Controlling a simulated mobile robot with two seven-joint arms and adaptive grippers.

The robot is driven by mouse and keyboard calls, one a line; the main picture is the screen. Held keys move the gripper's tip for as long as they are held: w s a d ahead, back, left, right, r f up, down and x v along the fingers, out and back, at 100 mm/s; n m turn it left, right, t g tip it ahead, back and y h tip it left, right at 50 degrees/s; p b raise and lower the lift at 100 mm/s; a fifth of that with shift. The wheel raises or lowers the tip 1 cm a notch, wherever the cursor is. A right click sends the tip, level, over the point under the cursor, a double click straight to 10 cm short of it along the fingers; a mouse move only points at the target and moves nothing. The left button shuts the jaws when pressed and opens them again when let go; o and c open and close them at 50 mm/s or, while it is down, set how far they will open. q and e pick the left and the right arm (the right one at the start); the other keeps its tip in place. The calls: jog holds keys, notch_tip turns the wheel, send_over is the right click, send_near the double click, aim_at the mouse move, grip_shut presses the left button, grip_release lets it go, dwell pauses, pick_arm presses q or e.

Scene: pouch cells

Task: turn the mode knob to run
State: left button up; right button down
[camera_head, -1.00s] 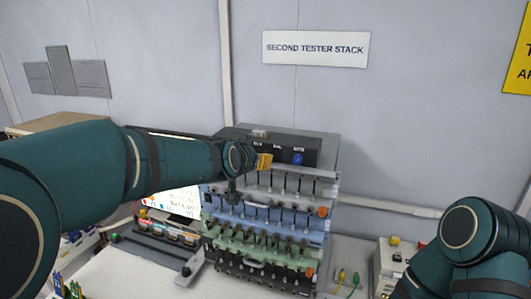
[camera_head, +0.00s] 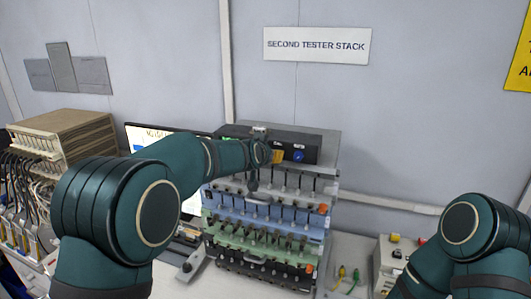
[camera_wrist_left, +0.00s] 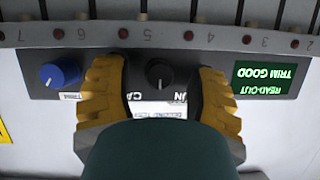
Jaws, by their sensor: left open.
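The black mode knob (camera_wrist_left: 160,74) shows in the left wrist view, which is upside down. It sits on the dark front panel of a box, between partly covered labels reading "CA" and "UN". My left gripper's yellow fingers (camera_wrist_left: 160,95) are open on either side of the knob, with a gap on each side. In the head view my left gripper (camera_head: 277,156) is at the front of the black box (camera_head: 312,143) on top of the tester stack and hides the knob. My right arm is at the lower right; its gripper is out of view.
A blue trim knob (camera_wrist_left: 60,74) is beside the fingers on the same panel. A green read-out (camera_wrist_left: 266,77) says "TRIM GOOD". Shelves of the tester stack (camera_head: 262,234) with several black clips lie below. A cabled rack (camera_head: 62,138) stands at the left.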

pick_arm(q)
grip_shut()
jog(key=n+b, duration=0.1)
jog(key=b, duration=0.1)
jog(key=shift+a+f+h+b, duration=0.1)
jog(key=shift+f+h+b, duration=0.1)
jog(key=shift+h+b, duration=0.2)
jog(key=shift+r+n+g, duration=0.1)
jog(key=shift+n+g, duration=0.2)
jog(key=shift+n, duration=0.1)
jog(key=shift+r, duration=0.1)
grip_release()
jog(key=shift+s, duration=0.1)
